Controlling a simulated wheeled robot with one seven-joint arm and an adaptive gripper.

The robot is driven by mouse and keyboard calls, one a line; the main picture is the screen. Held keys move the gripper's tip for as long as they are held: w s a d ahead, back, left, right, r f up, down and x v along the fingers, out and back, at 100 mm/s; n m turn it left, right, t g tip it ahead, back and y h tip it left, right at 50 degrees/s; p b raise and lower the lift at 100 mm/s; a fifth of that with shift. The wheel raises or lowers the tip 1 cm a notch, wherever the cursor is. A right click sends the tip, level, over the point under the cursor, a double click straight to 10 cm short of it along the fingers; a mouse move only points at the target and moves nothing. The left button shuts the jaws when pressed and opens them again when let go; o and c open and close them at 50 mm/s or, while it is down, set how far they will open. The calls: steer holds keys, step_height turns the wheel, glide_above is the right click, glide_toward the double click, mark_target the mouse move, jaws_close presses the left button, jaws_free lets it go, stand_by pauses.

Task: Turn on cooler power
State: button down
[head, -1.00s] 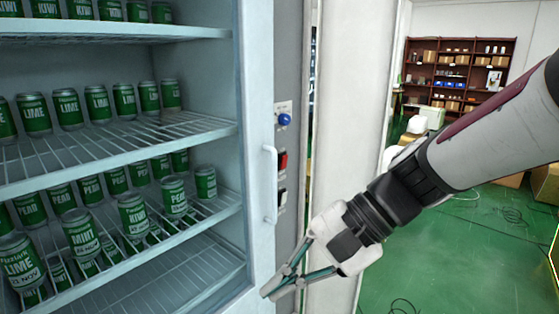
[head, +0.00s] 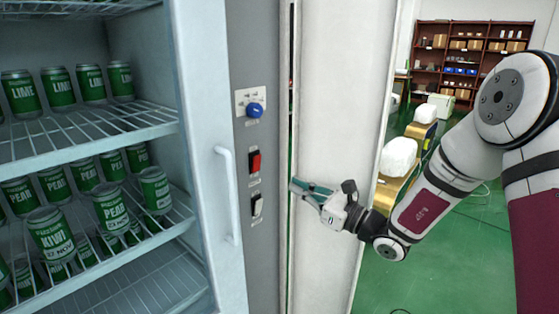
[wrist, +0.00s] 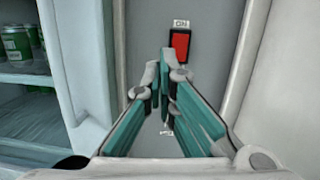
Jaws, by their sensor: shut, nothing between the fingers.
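My gripper (head: 294,187) is shut and empty, to the right of the panel, between the heights of the red and white switches. In the wrist view the red switch (wrist: 179,45) shows just beyond the fingertips, under a label reading ON. The fingers (wrist: 164,62) cover much of the panel below it, including most of the white switch. I see no contact with either switch.
The cooler's door frame with a white vertical handle (head: 229,195) stands left of the panel. Shelves (head: 100,130) of green cans are behind it. A white upright panel (head: 340,90) stands close on the right, beside my gripper. Green floor and a bookcase (head: 465,65) lie beyond.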

mark_target(259, 159)
steer(key=shift+w+d+f+m+t+h, duration=0.15)
steer(key=shift+w+d+f+m+t, duration=0.2)
steer(key=shift+w+d, duration=0.25)
steer(key=shift+w+d+f+m+t+h, duration=0.2)
steer(key=shift+w+d+m+t, duration=0.15)
steer(key=shift+w, duration=0.3)
steer(key=shift+a, duration=0.15)
steer(key=x, duration=1.3)
steer(key=shift+w+a, duration=0.25)
steer(key=shift+a, duration=0.1)
